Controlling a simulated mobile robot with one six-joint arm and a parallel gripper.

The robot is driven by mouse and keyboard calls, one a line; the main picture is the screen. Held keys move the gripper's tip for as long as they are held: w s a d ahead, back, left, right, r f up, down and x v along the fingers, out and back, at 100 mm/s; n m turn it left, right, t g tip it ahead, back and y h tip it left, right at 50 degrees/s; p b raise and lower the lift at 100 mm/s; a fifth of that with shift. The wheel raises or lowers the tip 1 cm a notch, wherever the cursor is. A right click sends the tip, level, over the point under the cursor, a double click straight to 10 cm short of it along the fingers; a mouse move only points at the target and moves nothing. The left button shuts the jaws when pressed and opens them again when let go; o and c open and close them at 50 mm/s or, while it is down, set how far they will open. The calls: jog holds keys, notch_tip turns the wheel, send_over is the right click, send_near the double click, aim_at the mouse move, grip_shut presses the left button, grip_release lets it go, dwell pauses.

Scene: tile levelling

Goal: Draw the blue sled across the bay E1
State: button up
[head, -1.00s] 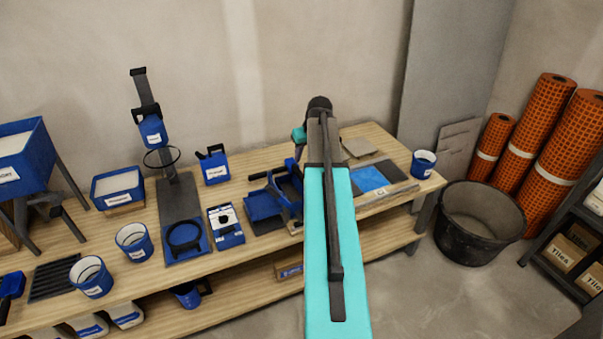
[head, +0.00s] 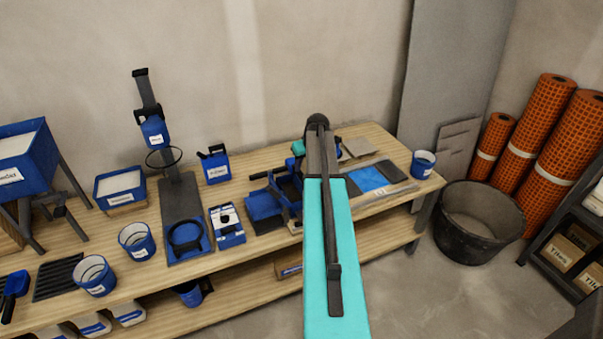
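A blue sled-like tool (head: 264,205) with black bars and handles sits on the workbench, just left of my arm. My arm covers its right side. A dark tray with a bright blue patch (head: 368,179) lies on the bench to the right of my arm; I cannot read a bay label E1 on it. A pale strip runs along its front edge. My teal arm reaches over the bench between the two, and its wrist (head: 298,148) shows at the far end. My gripper is hidden behind the arm, so its fingers and any hold on the sled cannot be seen.
The bench (head: 225,268) also bears a blue-based stand (head: 182,215), several blue cups and small blue boxes. A blue cup (head: 423,164) stands at its right end. A black tub (head: 480,222) and orange mesh rolls (head: 540,130) stand on the floor at right.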

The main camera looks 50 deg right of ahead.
aim_at(301, 175)
jog(key=shift+p+x, duration=0.9)
jog(key=shift+x, duration=2.6)
jog(key=shift+c, duration=0.4)
grip_shut()
jog(key=shift+a, duration=0.2)
